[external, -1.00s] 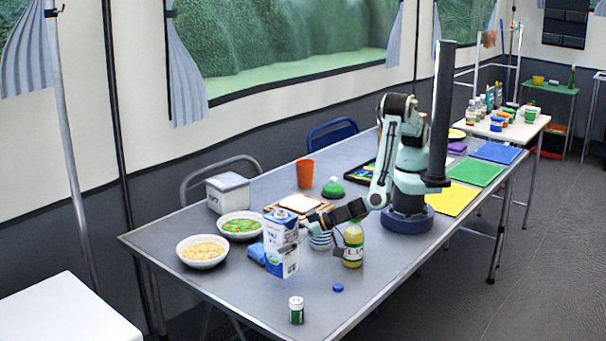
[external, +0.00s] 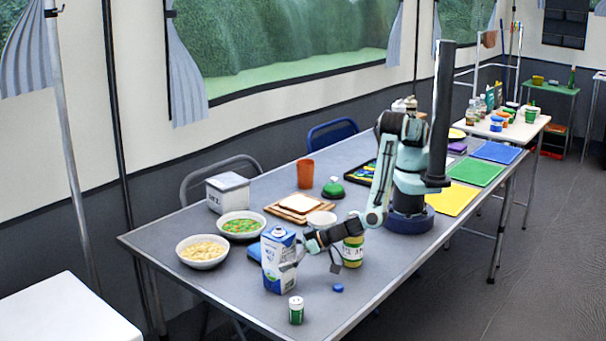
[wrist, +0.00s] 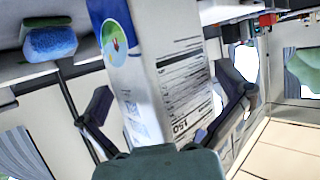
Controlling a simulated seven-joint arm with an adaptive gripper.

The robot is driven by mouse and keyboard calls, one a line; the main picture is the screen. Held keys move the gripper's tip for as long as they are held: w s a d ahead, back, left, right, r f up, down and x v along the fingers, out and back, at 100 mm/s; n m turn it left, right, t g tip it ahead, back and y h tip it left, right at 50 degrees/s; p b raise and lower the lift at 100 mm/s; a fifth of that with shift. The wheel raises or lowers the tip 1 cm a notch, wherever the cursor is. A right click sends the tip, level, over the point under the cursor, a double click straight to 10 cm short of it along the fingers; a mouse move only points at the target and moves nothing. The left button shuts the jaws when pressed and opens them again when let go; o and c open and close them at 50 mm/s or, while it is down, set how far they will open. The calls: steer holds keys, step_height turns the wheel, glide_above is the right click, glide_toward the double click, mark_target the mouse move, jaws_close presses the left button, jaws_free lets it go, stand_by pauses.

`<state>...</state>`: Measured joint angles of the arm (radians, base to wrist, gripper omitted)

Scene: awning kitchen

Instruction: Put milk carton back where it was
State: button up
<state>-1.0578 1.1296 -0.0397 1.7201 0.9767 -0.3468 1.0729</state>
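The blue-and-white milk carton (external: 279,261) stands upright on the grey table, near its front-left part. My gripper (external: 312,266) is low beside the carton, on its right side in the external view. In the wrist view the carton (wrist: 180,90) fills the middle, between the two spread fingers of my gripper (wrist: 165,105). The fingers look apart from the carton's sides, though the gap on the left is small.
A blue sponge (external: 254,252) lies just behind the carton. Two food bowls (external: 202,263) (external: 241,236) stand left. The table's front-left corner is clear.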

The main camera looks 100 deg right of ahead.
steer(key=shift+r, duration=0.2)
steer(key=v, duration=1.2)
steer(key=d+r+m+g+h, duration=0.2)
steer(key=d+r+g, duration=0.25)
steer(key=d, duration=0.65)
steer(key=d+r+m+g+h, duration=0.25)
steer(key=d+g, duration=0.25)
steer(key=d, duration=0.6)
steer(key=s+d+r+n+g+y, duration=0.2)
steer(key=s+d+r, duration=0.1)
steer(key=s, duration=0.5)
steer(key=s+d+r+n+g+y, duration=0.2)
steer(key=s+d+r+n+y, duration=0.1)
steer(key=s, duration=0.6)
steer(key=shift+s+r, duration=0.25)
steer(key=shift+s, duration=0.05)
